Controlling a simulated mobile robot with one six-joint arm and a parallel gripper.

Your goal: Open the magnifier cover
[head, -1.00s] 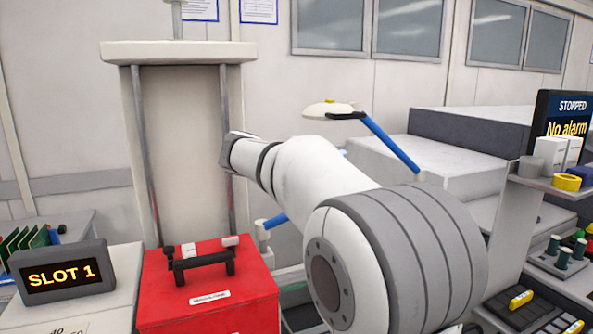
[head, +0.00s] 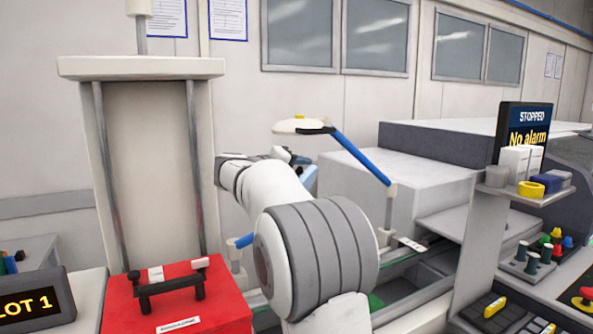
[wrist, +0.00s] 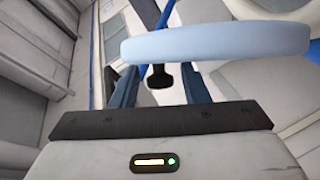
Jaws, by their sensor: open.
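The magnifier (head: 298,126) has a cream oval head with a yellow spot on top, carried on a slanting blue arm (head: 360,155). In the wrist view a pale blue disc, the magnifier head or its cover (wrist: 220,42), crosses above my gripper, nearly edge-on. A black knob (wrist: 160,77) hangs from its near edge. My gripper (wrist: 160,88) is open; its dark blue fingers stand on either side of the knob's line of sight. I cannot tell whether they touch it. In the head view my gripper (head: 306,172) shows partly, below the magnifier, behind my arm.
A red case (head: 180,310) with a black handle stands at the lower left, beside a slot sign (head: 30,303). A cream frame (head: 140,68) rises behind it. A conveyor rail (head: 405,262) runs at the right. A shelf (head: 520,194) and a "STOPPED" screen (head: 523,128) stand further right.

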